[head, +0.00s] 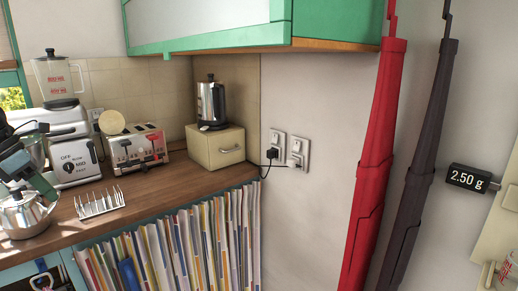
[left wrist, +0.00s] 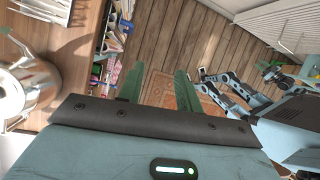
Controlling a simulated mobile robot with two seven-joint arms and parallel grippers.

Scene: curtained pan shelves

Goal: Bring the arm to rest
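My left arm comes in at the left edge of the head view, and my left gripper (head: 18,165) is there, close to the shiny kettle (head: 27,217) on the wooden counter. Blue and black parts of my own body show at the right of that view.
A striped curtain (head: 180,245) hangs below. Red (head: 372,165) and dark (head: 420,170) closed umbrella-like shapes hang right. Plank floor (left wrist: 170,55) looks clear.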

